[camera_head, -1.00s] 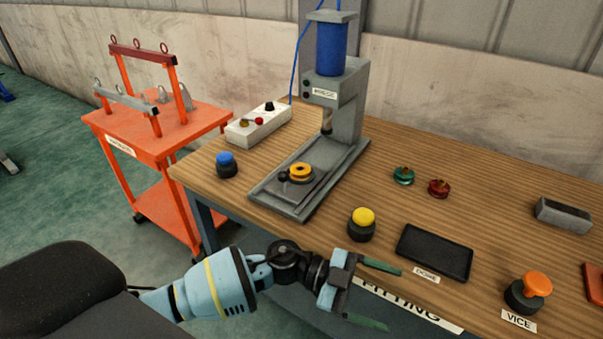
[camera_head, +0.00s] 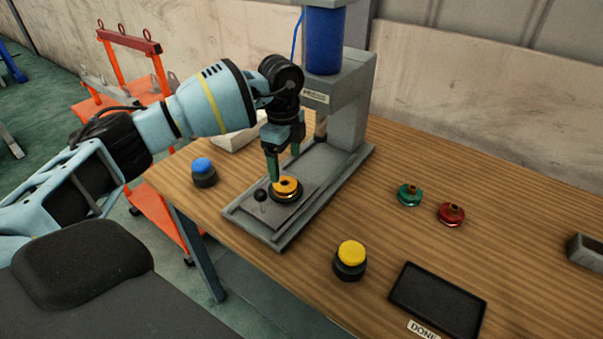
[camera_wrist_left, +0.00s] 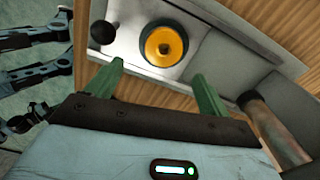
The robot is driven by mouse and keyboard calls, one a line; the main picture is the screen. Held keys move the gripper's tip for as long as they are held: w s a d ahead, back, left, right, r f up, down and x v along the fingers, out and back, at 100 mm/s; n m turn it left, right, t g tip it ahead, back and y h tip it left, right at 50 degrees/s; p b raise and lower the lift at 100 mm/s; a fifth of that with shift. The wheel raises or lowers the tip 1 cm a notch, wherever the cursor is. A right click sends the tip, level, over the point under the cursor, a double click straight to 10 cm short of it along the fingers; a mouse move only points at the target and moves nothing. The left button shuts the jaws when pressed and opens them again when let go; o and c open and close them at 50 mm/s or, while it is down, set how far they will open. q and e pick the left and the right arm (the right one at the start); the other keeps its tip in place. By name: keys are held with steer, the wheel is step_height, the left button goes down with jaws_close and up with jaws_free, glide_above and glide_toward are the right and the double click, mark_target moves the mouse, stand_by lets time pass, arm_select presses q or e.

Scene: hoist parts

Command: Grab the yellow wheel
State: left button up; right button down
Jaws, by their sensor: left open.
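The yellow wheel (camera_head: 286,187) sits on the grey sliding plate (camera_head: 270,212) of the press. In the left wrist view the wheel (camera_wrist_left: 165,46) lies ahead of the fingertips, roughly between their lines. My left gripper (camera_head: 284,165) is open and empty, with its green fingers pointing down just above and behind the wheel. In the left wrist view the fingers of my left gripper (camera_wrist_left: 157,72) are spread apart and do not enclose the wheel. A black knob (camera_head: 260,195) stands on the plate beside the wheel. My right gripper is not in view.
The press (camera_head: 346,100) rises close behind and right of my gripper. A blue button (camera_head: 203,172) stands left, a yellow button (camera_head: 350,260) in front. Green (camera_head: 409,195) and red (camera_head: 451,214) wheels and a black tray (camera_head: 437,303) lie right. The orange cart (camera_head: 155,205) is behind my arm.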

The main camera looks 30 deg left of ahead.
mark_target(284, 183)
arm_select(q)
steer(key=shift+a+r, duration=0.25)
steer(key=shift+r, duration=0.1)
steer(key=shift+s, duration=0.3)
steer(key=shift+f, duration=1.1)
steer(key=shift+w+f, duration=0.1)
steer(key=shift+f, duration=0.3)
steer(key=f, duration=0.3)
steer(key=shift+w+a+f, duration=0.2)
steer(key=shift+w+f, duration=0.05)
steer(key=shift+w, duration=0.05)
steer(key=shift+f, duration=0.5)
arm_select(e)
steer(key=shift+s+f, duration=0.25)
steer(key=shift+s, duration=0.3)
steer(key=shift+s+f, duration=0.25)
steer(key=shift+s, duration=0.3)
arm_select(q)
steer(key=shift+c, duration=0.3)
